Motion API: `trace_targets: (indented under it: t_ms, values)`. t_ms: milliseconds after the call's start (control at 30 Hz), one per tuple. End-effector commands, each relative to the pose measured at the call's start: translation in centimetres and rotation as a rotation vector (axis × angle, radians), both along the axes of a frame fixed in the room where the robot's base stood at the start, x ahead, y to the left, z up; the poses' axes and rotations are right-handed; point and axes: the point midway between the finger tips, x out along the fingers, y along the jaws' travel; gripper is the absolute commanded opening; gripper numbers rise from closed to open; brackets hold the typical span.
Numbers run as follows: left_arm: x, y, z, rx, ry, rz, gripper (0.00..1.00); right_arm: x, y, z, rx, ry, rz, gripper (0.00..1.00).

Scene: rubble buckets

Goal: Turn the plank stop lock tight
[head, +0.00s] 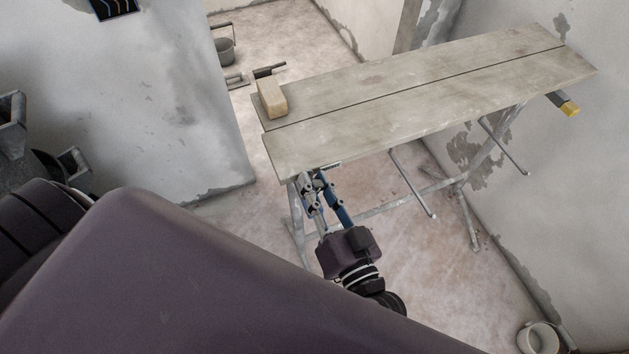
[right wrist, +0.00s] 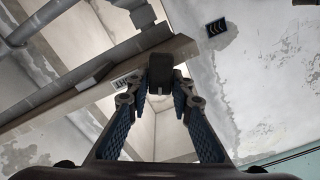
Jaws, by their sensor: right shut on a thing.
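My right gripper (head: 311,176) reaches up under the near left end of the plank bench (head: 400,112). In the right wrist view its blue ribbed fingers (right wrist: 160,85) are shut on a dark block-like piece, the plank stop lock (right wrist: 160,67), below the plank's underside. The plank hides the lock in the head view, so its turn and tightness cannot be told.
A pale block (head: 272,99) stands on the bench's left end. A yellow-tipped bar (head: 565,103) juts out at the right end. Metal legs (head: 410,185) stand below. A bucket (head: 225,47) and tools lie behind; another bucket (head: 538,338) is at bottom right. Walls flank both sides.

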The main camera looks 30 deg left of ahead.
Motion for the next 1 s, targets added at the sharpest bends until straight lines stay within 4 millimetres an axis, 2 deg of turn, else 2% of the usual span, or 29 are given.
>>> trace_targets:
  t_ms: [1000]
  values:
    - [0.0, 0.0, -0.1, 0.0, 0.0, 0.0, 0.86, 0.6, -0.5, -1.0, 0.61, 0.682, -0.001, 0.0]
